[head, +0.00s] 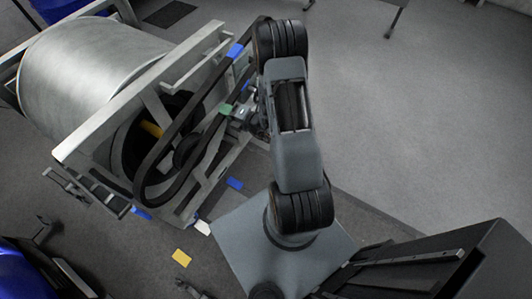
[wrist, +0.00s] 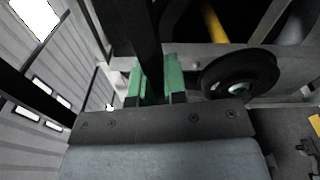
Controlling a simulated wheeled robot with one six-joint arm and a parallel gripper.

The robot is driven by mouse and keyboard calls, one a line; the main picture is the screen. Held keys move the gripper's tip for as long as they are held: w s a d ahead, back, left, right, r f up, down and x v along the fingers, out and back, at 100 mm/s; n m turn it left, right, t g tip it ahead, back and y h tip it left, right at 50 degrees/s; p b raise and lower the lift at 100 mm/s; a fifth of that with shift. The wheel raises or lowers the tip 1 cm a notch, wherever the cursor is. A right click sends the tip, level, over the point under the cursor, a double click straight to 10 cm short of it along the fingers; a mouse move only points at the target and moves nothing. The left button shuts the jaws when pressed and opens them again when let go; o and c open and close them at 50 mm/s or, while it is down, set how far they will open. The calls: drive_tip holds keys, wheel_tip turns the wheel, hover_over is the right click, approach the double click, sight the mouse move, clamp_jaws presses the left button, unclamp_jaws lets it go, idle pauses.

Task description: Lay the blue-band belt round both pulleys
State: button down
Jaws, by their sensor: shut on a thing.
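The blue-band belt (head: 165,180) is a long black loop slanting across the front of the drum frame in the head view, with a blue band (head: 235,51) near its upper end. My gripper (head: 226,109) has green fingertips and is shut on the belt's right run, partway along. In the wrist view the green fingers (wrist: 158,78) stand on both sides of the black belt (wrist: 145,40). A small black pulley (head: 187,152) shows inside the loop; a black pulley with a green centre (wrist: 240,75) is right of the fingers. My arm hides the upper right; belt seating cannot be told.
A large metal drum (head: 90,75) sits in a pale frame (head: 185,65) at left. Blue tags (head: 235,183), a yellow piece (head: 181,257) and a white piece (head: 202,228) lie low around it. A dark cabinet (head: 430,262) stands at lower right.

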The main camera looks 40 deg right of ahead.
drive_tip(key=s+d+f+m+b, duration=0.2)
drive_tip(key=d+f+b, duration=0.3)
drive_tip(key=f+b, duration=0.5)
drive_tip(key=s+d+f+m+b, duration=0.1)
drive_tip(key=d+f+b, duration=0.3)
drive_tip(key=f+b, duration=0.6)
drive_tip(key=s+d+f+m+b, duration=0.2)
drive_tip(key=d+f+b, duration=0.4)
drive_tip(key=f, duration=0.6)
drive_tip(key=b+x, duration=0.6)
drive_tip(key=x, duration=1.4)
drive_tip(key=shift+w+t+h, duration=0.3)
drive_tip(key=shift+w+h, duration=0.05)
drive_tip(key=shift+h, duration=0.05)
drive_tip(key=shift+f, duration=0.1)
drive_tip(key=shift+f, duration=0.2)
drive_tip(key=c, duration=0.7)
unclamp_jaws()
drive_tip(key=shift+s, duration=0.1)
